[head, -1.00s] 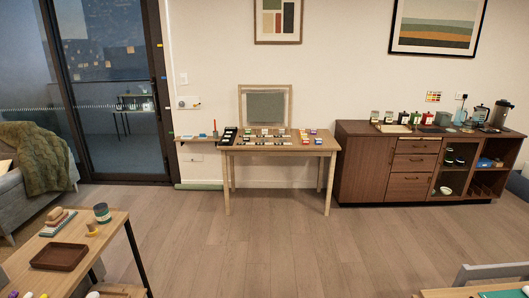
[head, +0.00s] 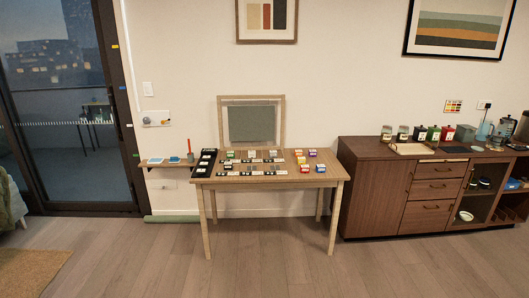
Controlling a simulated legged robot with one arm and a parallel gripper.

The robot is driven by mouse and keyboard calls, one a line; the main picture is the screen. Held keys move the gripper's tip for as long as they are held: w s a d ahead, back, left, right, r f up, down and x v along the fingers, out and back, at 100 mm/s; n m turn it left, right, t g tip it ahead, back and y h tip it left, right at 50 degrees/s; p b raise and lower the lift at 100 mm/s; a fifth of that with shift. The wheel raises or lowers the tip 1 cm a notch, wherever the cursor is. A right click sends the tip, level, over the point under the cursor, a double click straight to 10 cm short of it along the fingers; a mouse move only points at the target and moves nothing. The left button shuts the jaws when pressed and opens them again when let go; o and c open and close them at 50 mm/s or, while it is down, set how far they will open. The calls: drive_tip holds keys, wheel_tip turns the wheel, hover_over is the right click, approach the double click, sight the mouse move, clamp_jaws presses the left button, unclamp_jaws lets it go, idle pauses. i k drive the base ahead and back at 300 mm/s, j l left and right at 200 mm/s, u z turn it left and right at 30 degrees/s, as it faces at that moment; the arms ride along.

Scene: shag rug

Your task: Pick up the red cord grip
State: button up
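A light wooden table (head: 230,183) stands against the far wall, with rows of small dark, white and coloured pieces on it. A thin upright red-orange object (head: 190,151) stands on the small wall shelf left of the table. My gripper is not in view.
A dark wooden cabinet (head: 380,190) with jars and canisters on top stands right of the table. A wall shelf (head: 160,164) adjoins the table's left. The wooden floor (head: 250,268) in front is clear. A green roll (head: 180,218) lies along the wall.

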sight(304, 168)
drive_tip(key=i, duration=0.9)
drive_tip(key=i+j+z, duration=0.1)
drive_tip(key=i, duration=0.85)
drive_tip(key=i+j+z, duration=0.1)
drive_tip(key=i+z, duration=0.25)
drive_tip(key=i+j+z, duration=0.35)
drive_tip(key=i, duration=0.2)
drive_tip(key=i+j+z, duration=0.35)
drive_tip(key=i+l, duration=0.1)
